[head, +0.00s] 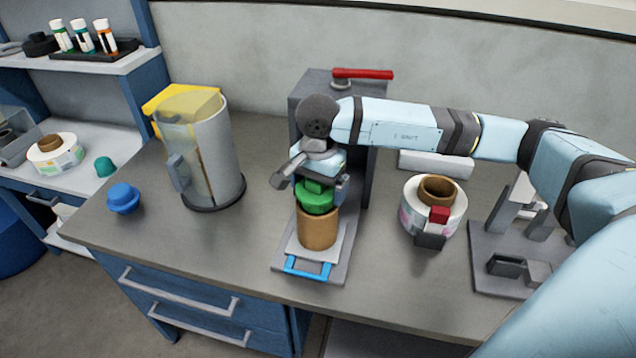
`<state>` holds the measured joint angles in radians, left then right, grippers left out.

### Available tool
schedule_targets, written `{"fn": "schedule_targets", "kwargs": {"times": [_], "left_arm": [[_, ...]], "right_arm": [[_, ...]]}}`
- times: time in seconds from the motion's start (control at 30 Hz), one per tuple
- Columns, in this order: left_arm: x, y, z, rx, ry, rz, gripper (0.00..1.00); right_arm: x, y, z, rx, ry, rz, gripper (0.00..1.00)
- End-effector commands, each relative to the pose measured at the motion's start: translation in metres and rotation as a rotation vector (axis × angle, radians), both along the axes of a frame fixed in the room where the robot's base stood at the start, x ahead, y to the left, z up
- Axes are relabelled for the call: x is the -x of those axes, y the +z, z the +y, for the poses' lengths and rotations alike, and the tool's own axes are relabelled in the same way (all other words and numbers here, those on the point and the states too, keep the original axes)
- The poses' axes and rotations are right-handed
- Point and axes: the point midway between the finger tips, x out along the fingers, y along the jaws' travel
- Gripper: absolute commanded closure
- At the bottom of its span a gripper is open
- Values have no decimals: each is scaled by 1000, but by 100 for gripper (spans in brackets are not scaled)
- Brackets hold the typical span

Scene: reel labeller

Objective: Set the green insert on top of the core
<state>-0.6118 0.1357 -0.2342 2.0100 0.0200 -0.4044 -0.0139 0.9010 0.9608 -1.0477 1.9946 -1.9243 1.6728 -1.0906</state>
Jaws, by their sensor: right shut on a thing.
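The green insert (318,197) is held in my right gripper (316,182), which comes down from above with its fingers shut on it. The core (319,228) is a brown cylinder standing upright on a pale plate at the front of the grey press-like machine. The insert is directly above the core's top and overlaps its upper edge in this view. I cannot tell whether it touches the core or hovers just over it. The core's opening is hidden behind the insert. My left gripper is not in view.
A blue handle (307,267) lies before the core, and the grey machine (310,92) with a red lever stands behind. A label roll (433,212) and grey fixture (507,262) are right. A yellow-lidded cylinder (212,150) and blue knob (123,198) are left.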

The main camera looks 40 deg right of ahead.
Motion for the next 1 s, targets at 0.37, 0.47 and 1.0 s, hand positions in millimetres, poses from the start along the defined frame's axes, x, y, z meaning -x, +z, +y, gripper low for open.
{"fn": "schedule_targets", "kwargs": {"times": [0.37, 0.47, 1.0], "left_arm": [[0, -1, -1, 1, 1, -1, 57], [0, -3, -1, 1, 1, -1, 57], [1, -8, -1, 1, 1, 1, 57]], "right_arm": [[0, 0, 0, 0, 0, -1, 30], [0, 0, 0, 0, 0, -1, 30], [0, 1, 0, 0, 0, -1, 30]]}}
